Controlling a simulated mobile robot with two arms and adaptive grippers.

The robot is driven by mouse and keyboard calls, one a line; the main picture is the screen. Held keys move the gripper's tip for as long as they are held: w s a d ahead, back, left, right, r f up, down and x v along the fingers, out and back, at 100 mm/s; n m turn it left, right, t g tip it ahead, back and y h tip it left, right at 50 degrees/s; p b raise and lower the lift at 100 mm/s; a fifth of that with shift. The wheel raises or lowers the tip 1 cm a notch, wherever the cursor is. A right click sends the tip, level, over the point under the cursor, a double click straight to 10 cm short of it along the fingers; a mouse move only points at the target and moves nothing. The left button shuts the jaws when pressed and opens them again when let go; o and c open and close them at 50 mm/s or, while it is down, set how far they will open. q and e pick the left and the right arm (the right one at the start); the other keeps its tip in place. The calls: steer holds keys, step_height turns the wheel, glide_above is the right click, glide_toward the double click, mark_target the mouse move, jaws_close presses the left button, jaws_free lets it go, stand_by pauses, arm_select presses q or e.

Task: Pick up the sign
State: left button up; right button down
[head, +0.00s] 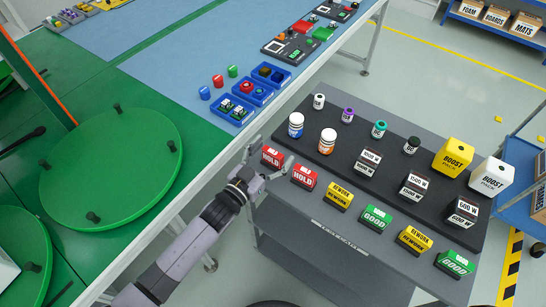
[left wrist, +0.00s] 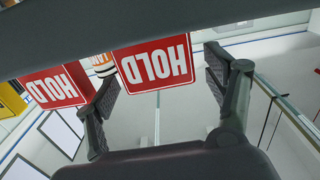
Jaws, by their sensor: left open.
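Several small signs stand in a row along the front edge of the dark bench (head: 330,227). A red HOLD sign (head: 272,157) is at the row's left end, and a second red HOLD sign (head: 304,177) is to its right. My left gripper (head: 270,152) is open at the end HOLD sign, one finger to each side of it. In the left wrist view this HOLD sign (left wrist: 154,62) shows upside down between the spread fingers (left wrist: 160,92). The second HOLD sign (left wrist: 56,88) is beside the left finger. I cannot tell whether any finger touches a sign. My right gripper is not seen.
Behind the signs, a black mat (head: 335,150) holds bottles, "1000 W" blocks and boost boxes. Yellow REWORK (head: 340,196) and green GOOD (head: 376,218) signs continue the row rightward. A green turntable (head: 110,165) and blue bins (head: 236,109) are across the gap on the left.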

arm_select(q)
steer(key=shift+w+d, duration=0.15)
steer(key=shift+w, duration=0.05)
steer(key=shift+c, duration=0.4)
steer(key=c, duration=1.2)
